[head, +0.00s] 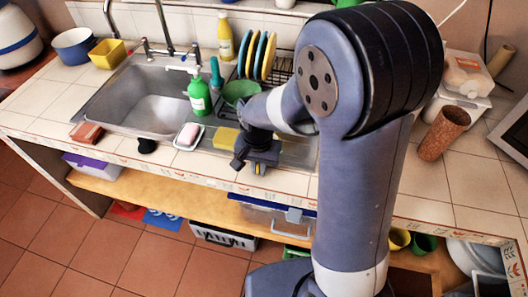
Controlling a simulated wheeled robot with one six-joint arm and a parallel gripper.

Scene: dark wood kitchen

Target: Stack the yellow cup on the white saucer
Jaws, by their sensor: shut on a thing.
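My gripper (257,166) points down over the front edge of the counter, right of the sink. It is shut on a small yellow thing, of which only a sliver shows between the fingers; I cannot tell its shape. A yellow block-like thing (226,138) lies just left of and behind the gripper, partly covered by it. A yellow cup (399,238) stands on the lower shelf at the right, beside a green one.
The sink (150,95) lies to the left. A green soap bottle (199,95), a green bowl (240,92) and a plate rack (262,60) stand behind the gripper. The counter front right of my arm is bare.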

